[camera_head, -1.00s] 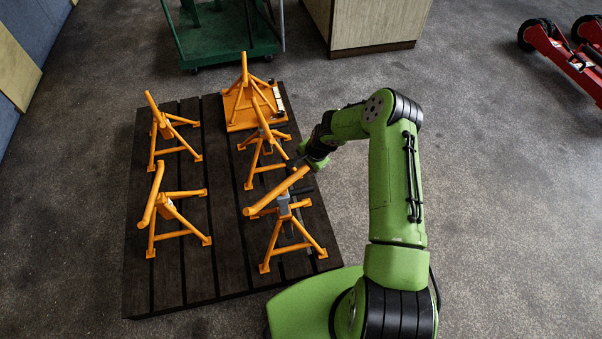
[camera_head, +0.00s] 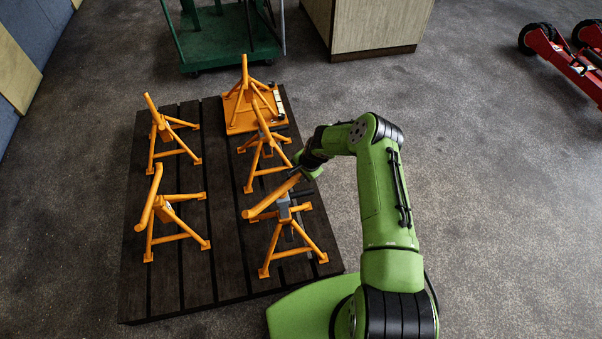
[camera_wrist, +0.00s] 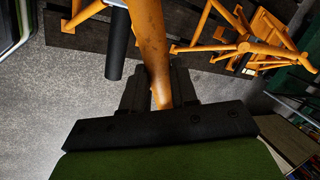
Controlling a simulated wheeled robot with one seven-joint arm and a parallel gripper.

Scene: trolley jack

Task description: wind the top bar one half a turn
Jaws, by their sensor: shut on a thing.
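The orange top bar (camera_head: 268,201) sits on the front right jack stand (camera_head: 283,231), slanting up toward the right. My gripper (camera_head: 300,176) is at the bar's right, raised end, with that end between its fingers. In the wrist view, the worn orange bar (camera_wrist: 151,45) runs down between the two dark fingers of my gripper (camera_wrist: 159,88), which are shut on it. A dark cylindrical handle (camera_wrist: 117,45) hangs just left of the bar there, apart from the fingers. The contact faces are partly hidden.
The stand is on a dark slatted pallet (camera_head: 229,240) with several other orange stands, including a left front one (camera_head: 167,214) and one close behind (camera_head: 266,150). A green trolley (camera_head: 219,40) and a wooden cabinet (camera_head: 375,25) stand behind.

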